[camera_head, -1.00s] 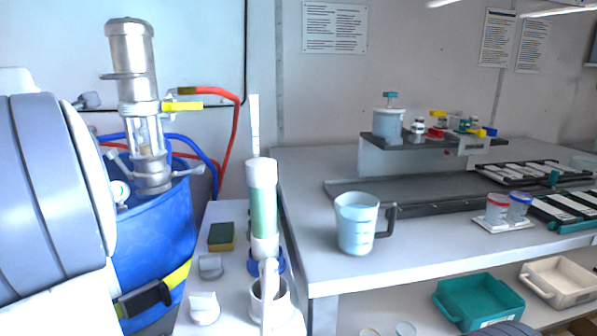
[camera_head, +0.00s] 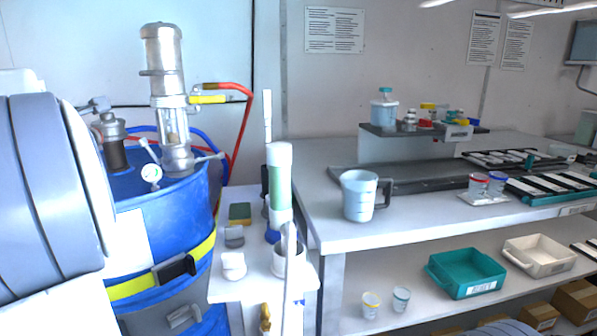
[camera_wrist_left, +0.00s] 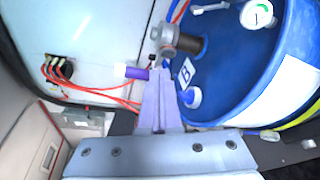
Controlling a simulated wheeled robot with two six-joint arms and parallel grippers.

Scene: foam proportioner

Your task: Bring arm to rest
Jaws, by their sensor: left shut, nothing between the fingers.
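My left arm (camera_head: 55,190) fills the left edge of the head view, in front of the blue drum (camera_head: 150,235); its gripper is outside that view. In the left wrist view my left gripper (camera_wrist_left: 158,85) is shut and empty. Its fingers point towards the drum's top edge, near a grey metal fitting (camera_wrist_left: 178,42) and a purple-and-white cylinder (camera_wrist_left: 130,72). I cannot tell whether the fingers touch either. The drum also shows in the wrist view (camera_wrist_left: 235,75), marked with a letter B. My right gripper is not in view.
A metal pump (camera_head: 165,95) with red and blue hoses stands on the drum. A narrow white bench (camera_head: 235,200) holds a green-filled tube (camera_head: 280,185). The worktable (camera_head: 335,235) holds a jug (camera_head: 359,195). Teal (camera_head: 466,272) and cream (camera_head: 538,256) bins sit below.

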